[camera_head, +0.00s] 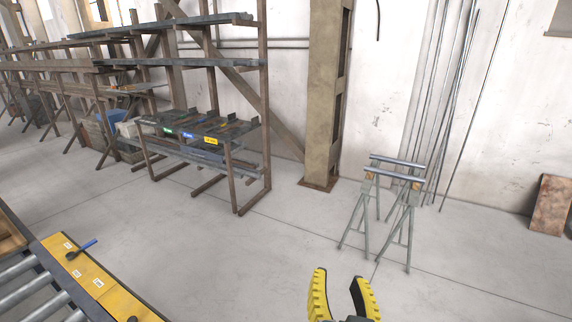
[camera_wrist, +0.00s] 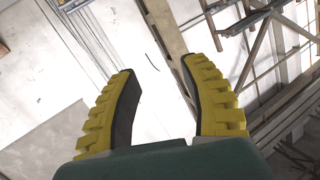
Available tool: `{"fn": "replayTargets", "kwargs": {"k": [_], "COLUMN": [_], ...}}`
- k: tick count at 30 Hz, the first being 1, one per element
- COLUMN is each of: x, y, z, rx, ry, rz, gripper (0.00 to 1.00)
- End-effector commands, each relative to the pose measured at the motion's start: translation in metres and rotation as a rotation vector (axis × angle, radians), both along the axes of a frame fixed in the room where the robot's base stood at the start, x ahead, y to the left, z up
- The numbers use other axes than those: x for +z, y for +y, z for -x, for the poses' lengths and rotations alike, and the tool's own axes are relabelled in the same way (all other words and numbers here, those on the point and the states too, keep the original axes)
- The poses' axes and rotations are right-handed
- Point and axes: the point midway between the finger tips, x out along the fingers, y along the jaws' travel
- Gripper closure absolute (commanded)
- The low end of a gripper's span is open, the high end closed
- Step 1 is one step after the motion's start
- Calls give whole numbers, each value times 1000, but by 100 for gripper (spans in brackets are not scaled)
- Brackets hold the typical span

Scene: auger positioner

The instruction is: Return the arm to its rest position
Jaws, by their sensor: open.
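My gripper (camera_head: 341,284) is at the bottom of the head view, right of centre. Its two yellow fingers with black inner pads point up and stand apart, with nothing between them. In the wrist view my gripper (camera_wrist: 160,78) is also open and empty, with the white wall and a pillar beyond the fingers. The rest of my arm is mostly cut off by the lower edge of the head view.
A yellow board (camera_head: 97,285) with a blue-handled tool (camera_head: 82,249) lies beside a roller conveyor (camera_head: 35,290) at lower left. A storage rack (camera_head: 236,180) stands at left, a pillar (camera_head: 325,100) at centre, metal trestles (camera_head: 409,230) at right. Open floor (camera_head: 240,260) lies between.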

Motion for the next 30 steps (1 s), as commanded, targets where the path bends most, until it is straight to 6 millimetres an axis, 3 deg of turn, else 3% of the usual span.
{"fn": "replayTargets", "kwargs": {"k": [1,3,7,9,18,22,30], "x": [30,70,136,176,281,300,296], "y": [-1,3,7,7,7,7,7], "z": [19,43,86,84,82,82,82], "rx": [6,17,12,6,8,8,9], "ry": [-107,-248,-501,-508,-502,-500,-500], "rz": [31,78,204,247,229,225,224], "gripper": [55,55,55,55,55,55,55]}}
